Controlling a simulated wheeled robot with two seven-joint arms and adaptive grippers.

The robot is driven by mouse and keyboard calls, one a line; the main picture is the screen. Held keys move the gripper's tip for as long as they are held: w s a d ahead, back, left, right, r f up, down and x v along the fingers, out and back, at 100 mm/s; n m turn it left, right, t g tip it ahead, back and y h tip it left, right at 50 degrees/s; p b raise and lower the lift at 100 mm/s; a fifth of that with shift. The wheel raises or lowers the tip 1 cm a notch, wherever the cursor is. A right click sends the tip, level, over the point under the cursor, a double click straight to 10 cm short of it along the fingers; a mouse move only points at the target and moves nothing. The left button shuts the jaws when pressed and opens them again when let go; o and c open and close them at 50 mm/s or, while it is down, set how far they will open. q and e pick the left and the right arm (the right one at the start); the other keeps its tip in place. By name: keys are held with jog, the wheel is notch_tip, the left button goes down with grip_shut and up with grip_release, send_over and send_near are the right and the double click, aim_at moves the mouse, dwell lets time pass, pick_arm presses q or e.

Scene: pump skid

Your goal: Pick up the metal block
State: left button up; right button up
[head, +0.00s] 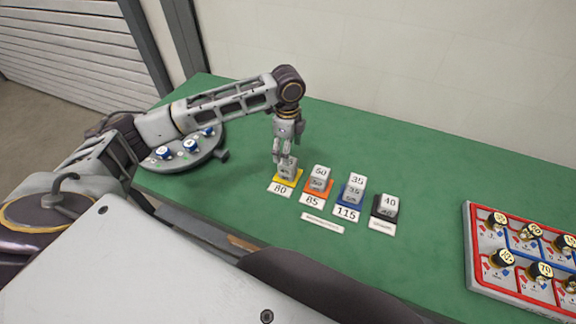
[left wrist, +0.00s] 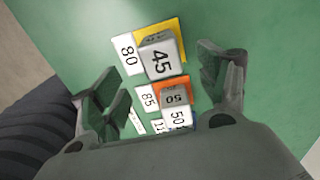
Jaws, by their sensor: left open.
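A metal block marked 45 (left wrist: 160,58) sits on a yellow pad (left wrist: 174,28) with a label reading 80; in the head view the yellow pad (head: 296,180) is partly covered by my gripper. My left gripper (head: 286,163) points down over this block, its fingers apart. In the left wrist view, the gripper (left wrist: 163,82) has one finger to each side of the block, with gaps to both. Whether the fingertips are level with the block is unclear. Similar metal blocks marked 50 (head: 319,177), 35 (head: 356,185) and 40 (head: 388,205) stand on orange, blue and black pads.
Labels reading 85 (head: 312,200) and 115 (head: 346,213) lie before their pads. A red-edged tray with several numbered knobs (head: 503,258) is at the right. A round grey fixture with blue-topped parts (head: 190,146) is at the left. The green table (head: 420,170) is clear behind the row.

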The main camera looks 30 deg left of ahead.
aim_at(290, 170)
pick_arm(q)
notch_tip(290, 170, down, 2)
jog(key=shift+f, duration=0.4)
notch_tip(290, 170, down, 3)
jog(key=shift+f, duration=0.75)
pick_arm(e)
jog(key=shift+s+d, duration=0.1)
pick_arm(q)
jog(key=shift+c, duration=0.4)
pick_arm(e)
jog(key=shift+s, duration=0.1)
pick_arm(q)
jog(key=c, duration=1.3)
pick_arm(e)
jog(key=shift+s, duration=0.45)
